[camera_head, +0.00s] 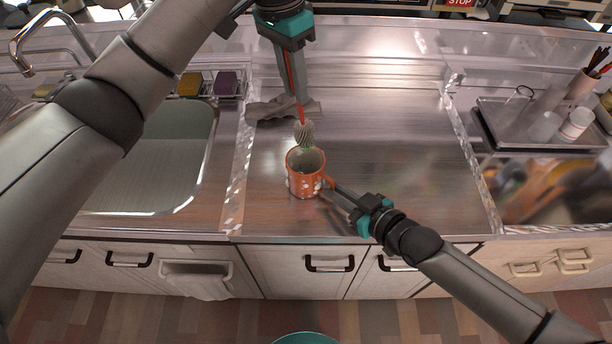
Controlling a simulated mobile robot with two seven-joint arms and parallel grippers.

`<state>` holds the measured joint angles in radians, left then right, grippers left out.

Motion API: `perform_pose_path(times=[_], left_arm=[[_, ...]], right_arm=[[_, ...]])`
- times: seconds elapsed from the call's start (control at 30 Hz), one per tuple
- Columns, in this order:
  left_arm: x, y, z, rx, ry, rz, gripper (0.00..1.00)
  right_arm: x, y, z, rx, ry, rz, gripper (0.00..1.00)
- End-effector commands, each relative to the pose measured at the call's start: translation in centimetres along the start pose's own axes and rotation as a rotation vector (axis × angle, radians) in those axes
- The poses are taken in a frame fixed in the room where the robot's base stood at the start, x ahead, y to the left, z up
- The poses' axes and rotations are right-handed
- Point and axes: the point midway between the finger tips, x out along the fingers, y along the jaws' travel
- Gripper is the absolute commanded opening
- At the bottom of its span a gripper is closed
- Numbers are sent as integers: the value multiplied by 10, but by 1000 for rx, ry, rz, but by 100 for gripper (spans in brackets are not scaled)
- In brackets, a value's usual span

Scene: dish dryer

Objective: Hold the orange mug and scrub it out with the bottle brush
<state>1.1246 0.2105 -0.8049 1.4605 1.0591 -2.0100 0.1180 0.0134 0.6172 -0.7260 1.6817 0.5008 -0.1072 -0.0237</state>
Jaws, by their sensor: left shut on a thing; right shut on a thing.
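The orange mug (302,184) with pale spots stands upright on the steel counter, its handle to the right. My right gripper (334,188) comes in from the lower right and is shut on the mug at its handle side. My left gripper (300,98) is above the mug, pointing down, and is shut on the bottle brush (304,132). The brush has a red handle and a pale bristle head, which hangs at the mug's opening. I cannot tell how far the bristles reach inside. The gripper hides part of the brush handle.
A grey cloth (268,109) lies behind the brush. The sink (150,165) is at the left, with a yellow sponge (190,84) and a purple sponge (226,83) behind it. A tray (490,126) with cups stands at the right.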

Motion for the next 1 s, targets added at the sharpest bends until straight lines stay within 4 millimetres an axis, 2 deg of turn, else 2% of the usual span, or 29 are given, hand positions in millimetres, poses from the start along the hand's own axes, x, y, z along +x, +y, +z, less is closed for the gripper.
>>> perform_pose_path(times=[0.27, 0.3, 0.6, 0.87, 1.0], left_arm=[[0, 0, 0, 0, 0, 0, 0], [0, 0, 0, 0, 0, 0, 0], [0, 0, 0, 0, 0, 0, 0], [0, 0, 0, 0, 0, 0, 0], [0, 0, 0, 0, 0, 0, 0]], right_arm=[[0, 0, 0, 0, 0, -1, 0], [0, 0, 0, 0, 0, -1, 14], [0, 0, 0, 0, 0, 0, 48], [0, 0, 0, 0, 0, 0, 48], [-8, 0, 2, 0, -2, 0, 48]])
